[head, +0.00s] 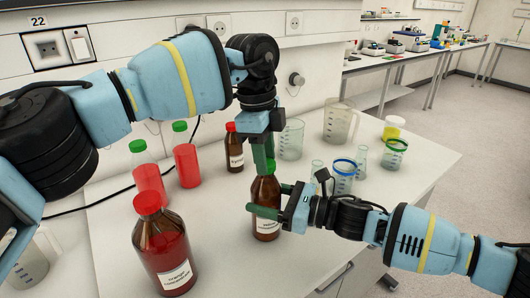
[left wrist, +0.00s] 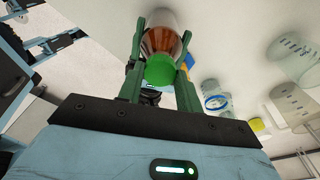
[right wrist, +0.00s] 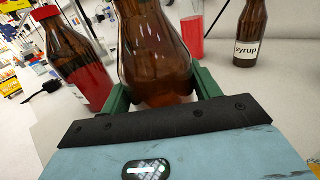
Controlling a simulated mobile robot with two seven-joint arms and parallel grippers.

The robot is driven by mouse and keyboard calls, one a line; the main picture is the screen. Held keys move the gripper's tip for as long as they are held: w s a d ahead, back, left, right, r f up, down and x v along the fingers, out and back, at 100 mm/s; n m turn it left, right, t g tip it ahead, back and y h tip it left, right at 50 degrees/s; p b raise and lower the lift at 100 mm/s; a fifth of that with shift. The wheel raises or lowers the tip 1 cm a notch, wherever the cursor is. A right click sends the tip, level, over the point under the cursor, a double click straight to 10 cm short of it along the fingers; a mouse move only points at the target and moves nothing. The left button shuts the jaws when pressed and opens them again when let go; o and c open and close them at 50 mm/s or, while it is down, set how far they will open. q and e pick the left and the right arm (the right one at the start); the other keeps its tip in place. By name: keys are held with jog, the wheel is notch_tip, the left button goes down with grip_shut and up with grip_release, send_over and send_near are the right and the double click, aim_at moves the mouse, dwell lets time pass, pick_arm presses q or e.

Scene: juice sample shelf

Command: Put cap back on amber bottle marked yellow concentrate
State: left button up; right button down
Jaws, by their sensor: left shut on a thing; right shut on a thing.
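The amber bottle (head: 266,190) stands upright on the white bench, with a white label too small to read surely. My right gripper (head: 268,203) is shut around its body; the right wrist view shows the brown glass (right wrist: 155,60) between the green fingers. My left gripper (head: 264,152) points down over the bottle and is shut on a green cap (left wrist: 160,71). In the left wrist view the cap lines up with the bottle (left wrist: 163,40) beneath. The cap is at the bottle's mouth, but I cannot tell whether it is seated. My left fingers partly hide the neck.
A red-capped amber bottle (head: 163,245) stands front left; a smaller syrup bottle (head: 234,150) stands behind. Two red containers with green caps (head: 185,160) are at the left. Beakers (head: 291,140) and flasks stand to the right. The bench's front right is clear.

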pick_arm(q)
jog(key=m, duration=0.5)
jog(key=shift+m+g, duration=0.3)
jog(key=shift+m, duration=0.1)
jog(key=m+y, duration=0.1)
jog(key=m, duration=0.6)
jog(key=shift+w+d, duration=0.1)
jog(key=shift+d, duration=0.05)
jog(key=m, duration=0.4)
jog(key=shift+m+y, duration=0.3)
jog(key=shift+y, duration=0.1)
jog(key=m, duration=0.9)
jog(key=shift+d+m+y, duration=0.1)
jog(key=shift+m+y, duration=0.3)
jog(key=m, duration=0.3)
jog(key=m+t, duration=0.1)
jog(key=m, duration=0.2)
jog(key=shift+s+m, duration=0.2)
jog(key=shift+m, duration=0.2)
jog(key=m+t, duration=0.1)
jog(key=m, duration=0.6)
jog(key=shift+s, duration=0.1)
jog(key=m+h, duration=0.1)
jog(key=m, duration=0.5)
jog(key=shift+f+m, duration=0.1)
jog(key=shift+m, duration=0.2)
jog(key=m, duration=0.6)
jog(key=shift+h, duration=0.3)
jog(key=o, duration=1)
jog(key=shift+a, duration=0.2)
